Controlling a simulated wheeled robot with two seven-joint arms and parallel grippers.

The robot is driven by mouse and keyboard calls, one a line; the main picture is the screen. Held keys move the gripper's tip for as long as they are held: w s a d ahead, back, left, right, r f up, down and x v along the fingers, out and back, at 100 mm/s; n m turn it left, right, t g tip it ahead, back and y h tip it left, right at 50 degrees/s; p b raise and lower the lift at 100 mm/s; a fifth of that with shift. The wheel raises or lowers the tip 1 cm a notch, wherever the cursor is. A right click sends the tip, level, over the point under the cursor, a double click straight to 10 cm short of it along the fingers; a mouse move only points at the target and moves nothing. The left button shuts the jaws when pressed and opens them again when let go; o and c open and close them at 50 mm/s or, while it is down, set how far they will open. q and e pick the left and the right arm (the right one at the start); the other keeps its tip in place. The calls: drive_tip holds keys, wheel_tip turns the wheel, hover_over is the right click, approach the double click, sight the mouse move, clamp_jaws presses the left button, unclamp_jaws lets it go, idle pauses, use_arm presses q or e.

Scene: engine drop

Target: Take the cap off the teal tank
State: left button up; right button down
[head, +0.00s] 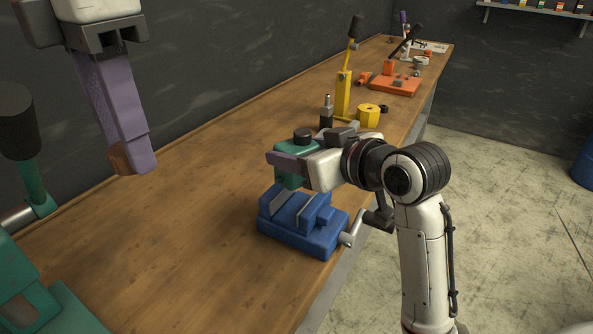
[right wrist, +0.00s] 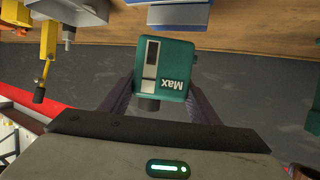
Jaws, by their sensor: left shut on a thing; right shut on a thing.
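The teal tank (head: 290,178) is upright between the purple fingers of my right gripper (head: 284,164), close above the blue vise (head: 292,240). The right wrist view shows the teal tank (right wrist: 178,70) upside down, marked "Max", with a finger on each side. A dark cylindrical piece (head: 303,135) stands on its top; I cannot tell whether it is the cap or the bare neck. My left gripper (head: 128,160) is raised at the upper left, away from the tank, shut on a small rounded brown thing (head: 119,158), mostly hidden by a finger.
A green machine with a black knob (head: 18,120) stands at the near left. A yellow lever tool (head: 344,92), a yellow hexagonal part (head: 369,115) and an orange fixture (head: 394,84) stand further back on the wooden bench (head: 185,215). The bench middle is clear.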

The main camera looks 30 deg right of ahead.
drive_tip(key=shift+f, duration=1.6)
drive_tip(key=shift+f+b, duration=0.1)
drive_tip(key=shift+b, duration=0.2)
drive_tip(key=shift+f, duration=0.15)
drive_tip(key=c, duration=0.6)
unclamp_jaws()
drive_tip(key=shift+c, duration=0.2)
